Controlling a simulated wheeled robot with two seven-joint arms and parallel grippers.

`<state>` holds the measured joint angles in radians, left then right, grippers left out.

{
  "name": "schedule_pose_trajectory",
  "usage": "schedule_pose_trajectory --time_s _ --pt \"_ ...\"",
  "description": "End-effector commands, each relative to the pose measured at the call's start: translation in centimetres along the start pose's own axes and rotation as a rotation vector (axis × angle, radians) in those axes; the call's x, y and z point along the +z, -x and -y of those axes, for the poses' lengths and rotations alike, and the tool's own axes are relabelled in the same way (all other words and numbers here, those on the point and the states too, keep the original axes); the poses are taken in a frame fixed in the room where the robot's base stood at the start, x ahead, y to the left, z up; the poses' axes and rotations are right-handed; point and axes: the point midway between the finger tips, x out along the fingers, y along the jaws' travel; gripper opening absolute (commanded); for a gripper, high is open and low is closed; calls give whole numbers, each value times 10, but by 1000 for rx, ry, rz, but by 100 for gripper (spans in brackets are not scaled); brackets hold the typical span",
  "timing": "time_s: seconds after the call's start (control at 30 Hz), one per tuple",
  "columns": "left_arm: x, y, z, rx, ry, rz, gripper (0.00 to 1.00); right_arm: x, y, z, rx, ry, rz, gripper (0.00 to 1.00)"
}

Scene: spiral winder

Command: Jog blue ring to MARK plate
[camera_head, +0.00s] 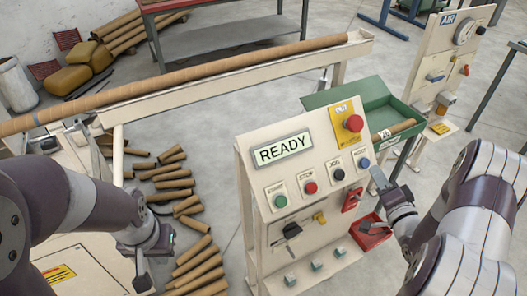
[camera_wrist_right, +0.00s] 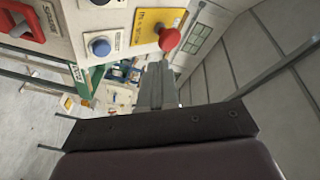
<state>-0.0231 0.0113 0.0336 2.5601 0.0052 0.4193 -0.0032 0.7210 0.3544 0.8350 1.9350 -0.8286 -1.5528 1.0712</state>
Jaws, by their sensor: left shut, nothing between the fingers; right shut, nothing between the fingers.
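A long brown tube (camera_head: 200,82) lies across the winder; a small bluish band (camera_head: 36,121) shows near its left end. A small pale plate (camera_head: 55,128) stands close to that band; its lettering is too small to read. The control panel (camera_head: 246,180) has a READY display (camera_head: 283,150) and a black button (camera_head: 339,174) under the JOG label. My right gripper (camera_head: 377,178) is shut and empty, just right of the blue button (camera_head: 364,163). My left gripper (camera_head: 141,270) is shut and empty, low at left.
A green button (camera_head: 280,201), red button (camera_head: 311,188) and red emergency stop (camera_head: 354,123) share the panel. A green tray (camera_head: 370,104) stands behind it. Short brown tubes (camera_head: 195,265) lie on the floor near my left gripper. A gauge stand (camera_head: 445,70) is at right.

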Motion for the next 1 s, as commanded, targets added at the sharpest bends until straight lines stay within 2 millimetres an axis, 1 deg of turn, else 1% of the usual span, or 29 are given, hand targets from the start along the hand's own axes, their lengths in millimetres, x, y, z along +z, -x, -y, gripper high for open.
schedule_pose_trajectory --time_s 0.03,0.1,0.47,0.57,0.67,0.9,1.0 --pt "0 -1 0 0 0 0 0 10 3 -2 24 -16 38 0" --pt "0 0 0 0 0 -1 0 17 5 -5 45 -30 66 0" --pt "0 -2 0 0 0 -1 0 20 4 -8 52 -37 75 0" --pt "1 -8 0 0 0 -1 0 25 -2 -13 51 -36 76 0" --pt "2 -19 0 0 0 -1 0 33 -11 -21 51 -36 77 0" --pt "5 -44 0 0 0 -1 0 51 -38 -37 51 -37 76 0" --pt "6 -50 0 0 0 -1 0 56 -47 -41 51 -36 75 0"
